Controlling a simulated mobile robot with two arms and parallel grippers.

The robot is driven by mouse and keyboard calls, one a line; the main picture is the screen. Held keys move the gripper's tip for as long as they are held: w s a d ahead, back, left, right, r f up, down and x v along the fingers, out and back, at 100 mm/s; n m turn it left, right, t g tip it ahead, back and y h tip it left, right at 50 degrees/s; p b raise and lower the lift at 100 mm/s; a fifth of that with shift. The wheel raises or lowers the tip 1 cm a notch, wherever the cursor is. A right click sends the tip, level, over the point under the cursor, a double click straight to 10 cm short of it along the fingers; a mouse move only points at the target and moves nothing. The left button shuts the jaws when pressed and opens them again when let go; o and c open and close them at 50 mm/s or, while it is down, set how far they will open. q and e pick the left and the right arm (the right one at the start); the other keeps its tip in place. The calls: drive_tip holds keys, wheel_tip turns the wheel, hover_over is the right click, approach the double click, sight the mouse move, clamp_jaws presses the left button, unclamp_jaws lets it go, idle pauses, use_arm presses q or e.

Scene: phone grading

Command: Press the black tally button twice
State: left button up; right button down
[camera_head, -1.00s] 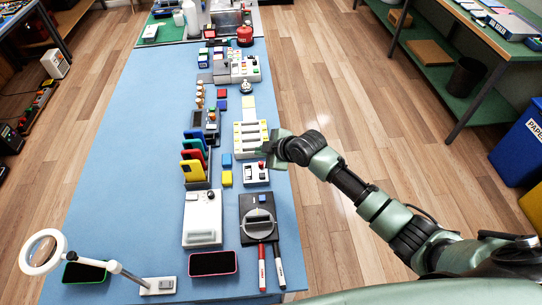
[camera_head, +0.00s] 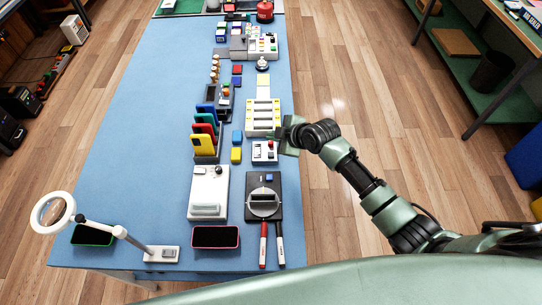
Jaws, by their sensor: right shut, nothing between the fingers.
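A small white box (camera_head: 265,152) with dark controls and a red one on top stands near the right edge of the blue table. It may carry the black tally button, but the controls are too small to tell apart. My right gripper (camera_head: 284,140) is shut and empty, just right of and above this box at the table's right edge. I cannot tell whether it touches the box. My left gripper is not in view.
On the blue table (camera_head: 130,150) are a white tray with yellow strips (camera_head: 263,117), a rack of coloured phones (camera_head: 203,143), a white device (camera_head: 208,193), a black dial device (camera_head: 264,200), a phone (camera_head: 215,237), two markers and a magnifier lamp (camera_head: 52,212). Open floor lies to the right.

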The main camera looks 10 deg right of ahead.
drive_tip(key=b, duration=0.4)
hover_over(273, 156)
wheel_tip(273, 156, down, 6)
drive_tip(key=shift+r, duration=0.25)
drive_tip(key=shift+f+b, duration=0.45)
drive_tip(key=shift+f, duration=0.15)
drive_tip(key=shift+f, duration=0.1)
idle(0.9)
drive_tip(key=shift+f, duration=0.3)
drive_tip(key=shift+f+b, duration=0.6)
drive_tip(key=shift+b, duration=0.05)
idle(0.5)
drive_tip(key=shift+r, duration=0.1)
drive_tip(key=shift+r+p, duration=0.85)
